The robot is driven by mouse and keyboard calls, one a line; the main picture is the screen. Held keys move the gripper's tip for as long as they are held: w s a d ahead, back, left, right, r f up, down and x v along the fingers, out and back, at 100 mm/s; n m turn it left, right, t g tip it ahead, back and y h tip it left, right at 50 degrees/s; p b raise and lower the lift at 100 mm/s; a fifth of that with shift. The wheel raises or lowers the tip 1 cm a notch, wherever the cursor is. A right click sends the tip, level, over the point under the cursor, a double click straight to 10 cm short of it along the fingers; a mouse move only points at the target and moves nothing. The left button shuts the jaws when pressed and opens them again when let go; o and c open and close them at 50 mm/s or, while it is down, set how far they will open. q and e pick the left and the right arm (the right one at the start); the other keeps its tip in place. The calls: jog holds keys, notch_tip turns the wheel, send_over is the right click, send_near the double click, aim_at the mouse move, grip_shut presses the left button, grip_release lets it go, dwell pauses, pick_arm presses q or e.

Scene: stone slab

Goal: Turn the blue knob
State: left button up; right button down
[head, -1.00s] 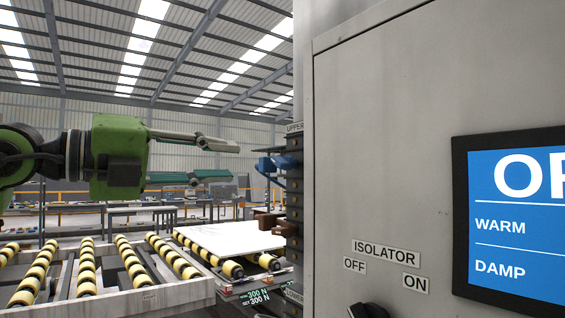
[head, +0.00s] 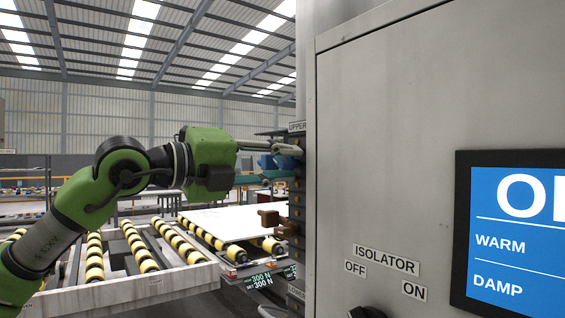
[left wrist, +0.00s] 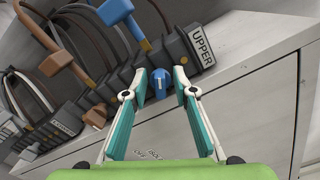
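The blue knob (left wrist: 160,83) shows in the left wrist view as a small blue piece with a white mark, on the row of dark fittings beside the UPPER label (left wrist: 202,46). My left gripper (left wrist: 163,88) is open, with one finger on each side of the knob; I cannot tell whether either finger touches it. In the head view the left gripper (head: 283,163) reaches right to the cabinet's left edge, just below its UPPER label (head: 297,127). I cannot make out the knob for certain there. My right gripper is not in view.
A blue lever (left wrist: 115,12) and an orange-brown lever (left wrist: 57,50) stick out near the knob. The grey cabinet (head: 400,120) fills the right, with a blue display (head: 510,240) and black isolator switch (head: 368,312). A white slab (head: 225,219) lies on rollers below.

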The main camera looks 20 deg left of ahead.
pick_arm(q)
grip_shut()
